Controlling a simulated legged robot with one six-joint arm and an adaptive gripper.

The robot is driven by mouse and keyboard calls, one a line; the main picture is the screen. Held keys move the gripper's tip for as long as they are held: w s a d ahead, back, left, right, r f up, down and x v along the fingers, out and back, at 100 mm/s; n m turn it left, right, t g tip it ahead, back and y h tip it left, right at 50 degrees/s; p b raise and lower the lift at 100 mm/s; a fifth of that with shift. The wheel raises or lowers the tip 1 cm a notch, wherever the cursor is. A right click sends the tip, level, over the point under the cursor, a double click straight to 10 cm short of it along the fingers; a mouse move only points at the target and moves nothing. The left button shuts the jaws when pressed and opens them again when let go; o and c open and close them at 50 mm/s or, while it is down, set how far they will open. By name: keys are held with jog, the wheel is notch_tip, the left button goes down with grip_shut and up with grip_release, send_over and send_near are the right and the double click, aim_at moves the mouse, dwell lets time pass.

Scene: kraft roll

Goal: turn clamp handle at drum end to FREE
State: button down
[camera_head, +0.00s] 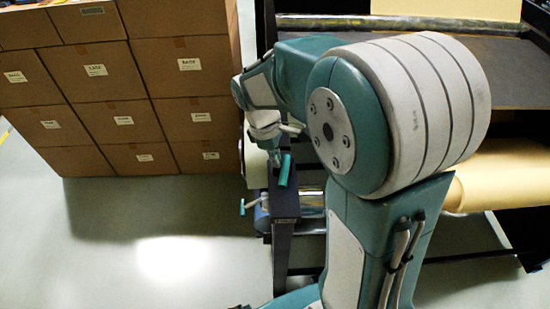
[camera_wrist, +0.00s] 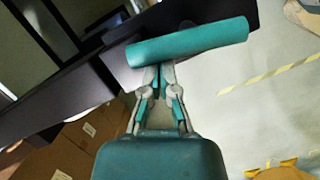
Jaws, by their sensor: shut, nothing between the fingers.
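A teal bar-shaped handle (camera_wrist: 188,42), which I take for the clamp handle, lies across the wrist view just past my gripper's fingertips. My gripper (camera_wrist: 158,72) is shut and empty, its tips close to the underside of the bar; I cannot tell whether they touch. In the head view a teal handle (camera_head: 283,170) stands tilted at the top of a dark upright frame (camera_head: 284,195). My gripper is close above it there, partly hidden by my own arm. No FREE marking can be read.
A smaller teal handle (camera_head: 242,207) sticks out lower left of the frame. Stacked cardboard boxes (camera_head: 105,90) stand at the left. A kraft paper roll (camera_head: 500,175) lies at the right, partly behind my arm. The floor (camera_head: 150,250) at lower left is clear.

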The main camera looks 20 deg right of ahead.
jog(key=shift+s+d+m+g+y, duration=0.1)
jog(key=shift+d+m+g+y, duration=0.2)
jog(key=shift+m, duration=0.65)
jog(key=shift+s+d+m+t+y, duration=0.1)
jog(key=shift+d+m, duration=0.25)
jog(key=shift+m, duration=0.55)
jog(key=shift+s+d+m+g+y, duration=0.1)
jog(key=shift+d+m+g+y, duration=0.2)
jog(key=shift+m, duration=0.65)
dwell(0.7)
jog(key=shift+s+d+m+y, duration=0.15)
jog(key=shift+d+m, duration=0.1)
jog(key=shift+m, duration=0.55)
jog(key=shift+s+d+m+y, duration=0.2)
jog(key=shift+d+m, duration=0.05)
jog(key=shift+m, duration=0.55)
jog(key=shift+s+d+m+y, duration=0.15)
jog(key=shift+d+m, duration=0.1)
jog(key=shift+m, duration=0.55)
dwell(0.6)
jog(key=shift+s+d, duration=0.1)
dwell(1.4)
